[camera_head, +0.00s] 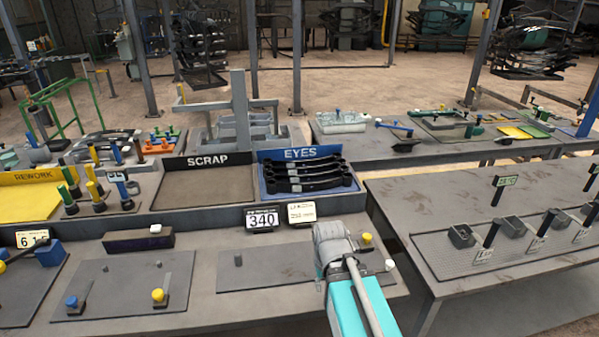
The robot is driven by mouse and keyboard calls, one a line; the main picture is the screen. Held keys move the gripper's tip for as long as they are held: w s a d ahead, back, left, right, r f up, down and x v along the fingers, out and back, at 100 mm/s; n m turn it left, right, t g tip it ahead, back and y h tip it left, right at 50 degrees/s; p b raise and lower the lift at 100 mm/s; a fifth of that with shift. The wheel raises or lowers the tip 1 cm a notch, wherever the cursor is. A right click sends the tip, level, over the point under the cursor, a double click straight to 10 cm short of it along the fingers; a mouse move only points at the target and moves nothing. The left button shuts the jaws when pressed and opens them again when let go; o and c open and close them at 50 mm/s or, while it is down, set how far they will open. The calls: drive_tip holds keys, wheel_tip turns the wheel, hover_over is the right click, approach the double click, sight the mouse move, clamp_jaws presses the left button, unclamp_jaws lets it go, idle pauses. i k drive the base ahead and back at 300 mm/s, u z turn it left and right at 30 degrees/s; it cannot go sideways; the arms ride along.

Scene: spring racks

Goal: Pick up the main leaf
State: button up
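Several dark leaves with rounded ends lie stacked in the blue tray marked EYES (262,186) at the centre of the bench; the main leaf (308,176) appears to be among them, but I cannot tell which it is. My arm, turquoise and grey, reaches in from the bottom edge. Its grey end, with my gripper (333,240), is over the front of the bench, nearer to me than the tray and apart from the leaves. The fingers are not clear from here, and I see no leaf at the gripper.
An empty tray marked SCRAP (205,187) stands left of the leaves, and a yellow REWORK tray (30,200) is further left. A 340 display (262,219) and a pale card (301,212) stand before the blue tray. A bench with small bins (462,236) is on the right.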

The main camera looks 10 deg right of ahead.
sight(328, 167)
drive_tip(key=z, duration=0.2)
drive_tip(key=i, duration=1)
drive_tip(key=u, duration=0.2)
